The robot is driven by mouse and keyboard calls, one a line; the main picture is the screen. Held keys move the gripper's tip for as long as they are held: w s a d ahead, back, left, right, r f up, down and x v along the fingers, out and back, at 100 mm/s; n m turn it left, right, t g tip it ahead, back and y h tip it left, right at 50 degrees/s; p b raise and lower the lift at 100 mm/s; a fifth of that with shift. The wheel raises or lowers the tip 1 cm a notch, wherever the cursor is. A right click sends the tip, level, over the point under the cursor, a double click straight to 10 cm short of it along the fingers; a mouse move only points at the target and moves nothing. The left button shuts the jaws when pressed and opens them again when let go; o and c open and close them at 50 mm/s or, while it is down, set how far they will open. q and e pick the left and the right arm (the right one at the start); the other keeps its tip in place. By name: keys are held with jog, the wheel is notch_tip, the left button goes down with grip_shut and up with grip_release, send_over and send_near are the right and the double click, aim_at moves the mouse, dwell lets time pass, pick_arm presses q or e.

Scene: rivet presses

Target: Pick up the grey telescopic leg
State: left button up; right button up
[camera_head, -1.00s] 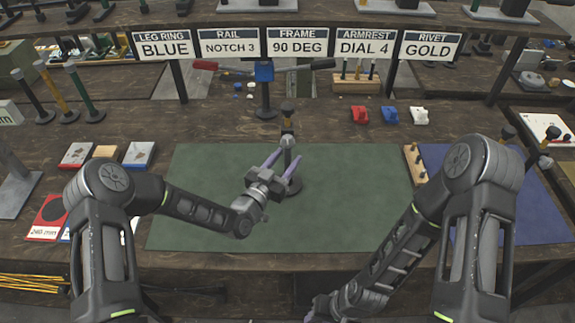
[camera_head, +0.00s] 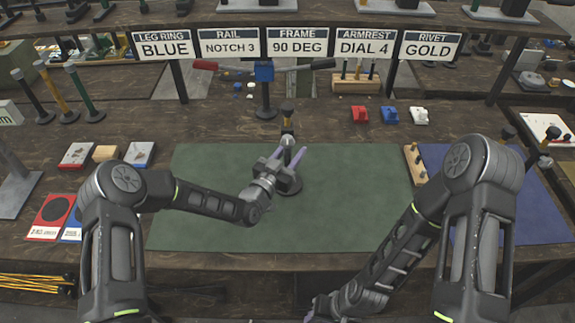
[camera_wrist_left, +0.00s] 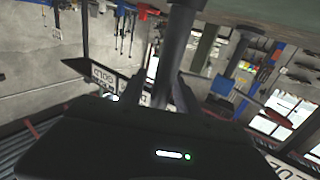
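The grey telescopic leg (camera_head: 289,145) stands upright on a dark round base (camera_head: 291,190) on the green mat, with a brass-coloured part near its top. My left gripper (camera_head: 289,155) is open with its purple fingers spread, one on each side of the leg's shaft. In the left wrist view the dark grey shaft (camera_wrist_left: 179,45) runs between the two fingers (camera_wrist_left: 163,90); the gripper body hides one end of it. My right gripper (camera_head: 312,310) is at the bottom edge, partly cut off; its opening is unclear.
A blue-headed stand with a red-handled bar (camera_head: 264,75) is behind the leg. Red, blue and white blocks (camera_head: 389,114) lie at the back right. Several posts (camera_head: 88,100) stand at the left. The green mat (camera_head: 350,200) is clear right of the leg.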

pick_arm(q)
grip_shut()
jog(key=shift+r, duration=0.1)
dwell(1.0)
